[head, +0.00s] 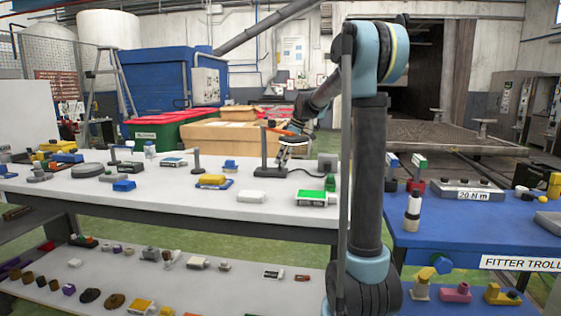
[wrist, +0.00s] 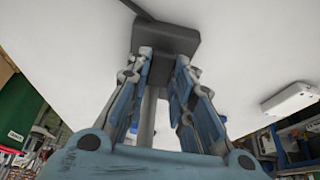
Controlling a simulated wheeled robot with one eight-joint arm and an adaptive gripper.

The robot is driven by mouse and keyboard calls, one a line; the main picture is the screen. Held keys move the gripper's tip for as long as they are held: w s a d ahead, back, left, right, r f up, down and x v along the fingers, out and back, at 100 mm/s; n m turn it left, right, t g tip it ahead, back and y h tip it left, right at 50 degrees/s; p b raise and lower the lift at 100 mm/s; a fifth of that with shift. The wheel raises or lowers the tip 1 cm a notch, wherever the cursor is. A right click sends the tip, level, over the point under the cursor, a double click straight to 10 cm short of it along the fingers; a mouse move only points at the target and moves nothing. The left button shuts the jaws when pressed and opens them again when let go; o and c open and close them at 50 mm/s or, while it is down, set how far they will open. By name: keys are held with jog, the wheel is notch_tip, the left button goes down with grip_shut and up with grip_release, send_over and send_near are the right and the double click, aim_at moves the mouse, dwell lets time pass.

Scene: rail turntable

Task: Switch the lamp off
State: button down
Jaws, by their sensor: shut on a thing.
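The lamp is a dark stand on the white bench, with a flat base (head: 270,173) and an upright post (head: 264,146). In the wrist view, the dark base (wrist: 178,38) and grey stem (wrist: 148,118) lie ahead, with a cable leading off. My gripper's two fingers (wrist: 164,66) are closed in on a dark part of the lamp at its base. The fingers partly hide what they grip. I cannot tell whether the lamp is lit.
The white bench (head: 120,195) holds several small objects, among them a white box (head: 251,197) and a green-and-white box (head: 316,198) nearer the front. Another dark post (head: 196,160) stands left of the lamp. A blue table (head: 450,228) stands at right.

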jog(key=shift+w, duration=0.15)
jog(key=shift+w+a+r+h, duration=0.1)
jog(key=shift+a+h, duration=0.05)
jog(key=shift+h, duration=0.45)
jog(key=shift+w+a+r+h, duration=0.1)
jog(key=shift+a+h, duration=0.05)
jog(key=shift+h, duration=0.45)
jog(key=c, duration=1.4)
grip_release()
jog(key=shift+f, duration=0.1)
jog(key=shift+s, duration=0.1)
notch_tip(320, 180, up, 12)
jog(key=d, duration=0.2)
jog(key=shift+s+f, duration=0.1)
